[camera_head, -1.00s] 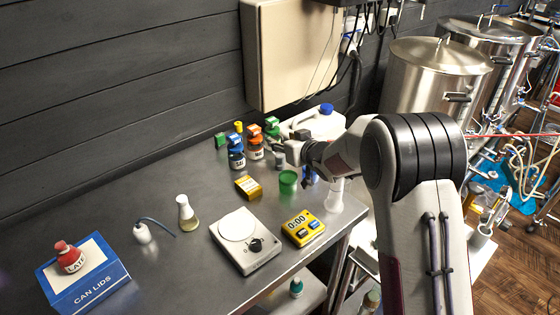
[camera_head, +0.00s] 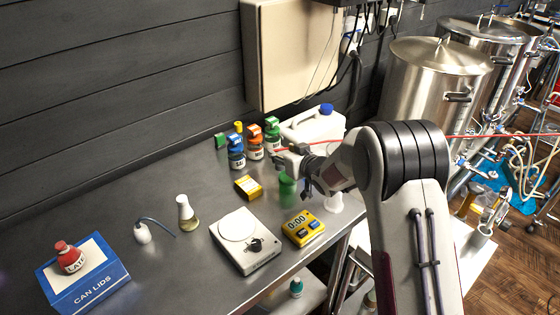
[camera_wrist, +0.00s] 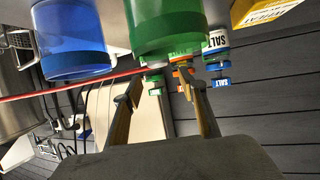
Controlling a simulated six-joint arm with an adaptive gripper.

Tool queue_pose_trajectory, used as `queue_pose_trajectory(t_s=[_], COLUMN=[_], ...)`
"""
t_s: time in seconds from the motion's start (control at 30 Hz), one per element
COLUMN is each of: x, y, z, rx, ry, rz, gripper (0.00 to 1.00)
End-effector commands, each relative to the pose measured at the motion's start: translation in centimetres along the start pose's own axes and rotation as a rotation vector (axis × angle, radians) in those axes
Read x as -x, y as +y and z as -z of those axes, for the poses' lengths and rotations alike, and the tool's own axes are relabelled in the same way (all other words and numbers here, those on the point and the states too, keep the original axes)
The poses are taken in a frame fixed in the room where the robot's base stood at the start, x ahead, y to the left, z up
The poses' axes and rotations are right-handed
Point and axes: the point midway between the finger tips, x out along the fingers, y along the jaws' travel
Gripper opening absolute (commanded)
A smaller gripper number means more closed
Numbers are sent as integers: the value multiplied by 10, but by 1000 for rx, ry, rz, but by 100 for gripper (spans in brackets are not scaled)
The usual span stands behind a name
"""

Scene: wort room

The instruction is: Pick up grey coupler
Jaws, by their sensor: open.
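I cannot make out the grey coupler in either view now; in the head view my gripper covers the spot behind the green cup where a small grey piece showed earlier. My gripper (camera_head: 282,160) is over the bench by the green cup (camera_head: 287,190). In the wrist view my gripper (camera_wrist: 165,84) has its two fingers apart with a gap between them, and I see nothing held. The green cup (camera_wrist: 165,25) looms large just beyond the fingertips, with a blue cup (camera_wrist: 72,40) to its left.
Labelled bottles with blue (camera_head: 236,152), orange (camera_head: 254,143) and green (camera_head: 272,134) caps stand behind. A white jug (camera_head: 315,126) is close to the arm. A yellow box (camera_head: 248,187), yellow timer (camera_head: 303,228) and white scale (camera_head: 243,240) are nearer. A red line (camera_wrist: 100,83) crosses the wrist view.

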Motion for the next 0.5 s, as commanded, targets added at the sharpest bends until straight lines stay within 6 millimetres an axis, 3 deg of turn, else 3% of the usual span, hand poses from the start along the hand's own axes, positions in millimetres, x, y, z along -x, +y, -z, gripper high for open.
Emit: queue_pose_trajectory(t_s=[0.2,0.5], x=[-10,-34], y=[0,0], z=[-24,-22], rx=[0,1], ry=[-3,-1], rz=[0,0], gripper=[42,42])
